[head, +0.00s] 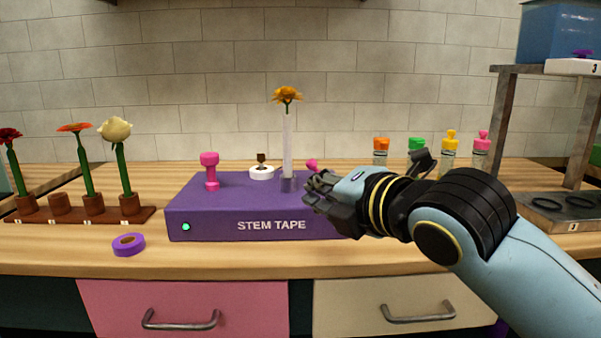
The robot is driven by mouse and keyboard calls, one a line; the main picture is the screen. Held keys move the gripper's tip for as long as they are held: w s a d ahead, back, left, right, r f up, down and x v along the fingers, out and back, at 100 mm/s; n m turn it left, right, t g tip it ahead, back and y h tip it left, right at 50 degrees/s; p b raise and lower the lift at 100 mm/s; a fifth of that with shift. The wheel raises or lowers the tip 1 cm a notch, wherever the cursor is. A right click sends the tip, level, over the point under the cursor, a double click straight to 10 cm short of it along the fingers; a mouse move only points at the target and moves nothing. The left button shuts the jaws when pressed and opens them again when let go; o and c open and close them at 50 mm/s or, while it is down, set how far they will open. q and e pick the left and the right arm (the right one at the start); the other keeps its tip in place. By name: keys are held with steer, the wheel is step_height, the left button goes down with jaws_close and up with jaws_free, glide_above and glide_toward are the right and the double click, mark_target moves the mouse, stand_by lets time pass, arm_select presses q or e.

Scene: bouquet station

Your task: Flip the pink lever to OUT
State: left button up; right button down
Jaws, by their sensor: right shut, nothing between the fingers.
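The purple STEM TAPE box (207,212) sits on the wooden counter. A small pink knob (312,163) shows at the right of its top, just above my right gripper; it may be the lever's end, and what lies below it is hidden. A pink dumbbell-shaped post (210,171) stands upright on the left of the box top. My right gripper (318,190) is shut and empty in front of the box's right part, close to the knob; I cannot tell if they touch. No OUT mark is readable. My left gripper is out of view.
A yellow flower (287,96) stands in a clear tube on the box, beside my gripper. A purple tape roll (128,245) lies front left. A wooden rack (40,213) holds flowers at left. Several coloured-cap bottles (449,141) and a metal shelf (501,110) stand at right.

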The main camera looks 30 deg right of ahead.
steer(key=shift+w, duration=0.1)
steer(key=x, duration=1)
steer(key=shift+w+d, duration=0.1)
steer(key=shift+d, duration=0.05)
steer(key=shift+w+d+r, duration=0.1)
steer(key=shift+d+r, duration=0.15)
steer(key=shift+d, duration=0.3)
steer(key=shift+w+d+r, duration=0.1)
steer(key=shift+d+r, duration=0.15)
steer(key=shift+d, duration=0.35)
steer(key=shift+w+d+r, duration=0.15)
steer(key=shift+d, duration=0.4)
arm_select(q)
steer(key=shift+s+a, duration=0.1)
arm_select(e)
steer(key=shift+r, duration=0.1)
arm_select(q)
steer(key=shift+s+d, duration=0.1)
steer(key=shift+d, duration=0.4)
arm_select(e)
steer(key=shift+d+r+m, duration=0.15)
steer(key=shift+m, duration=0.25)
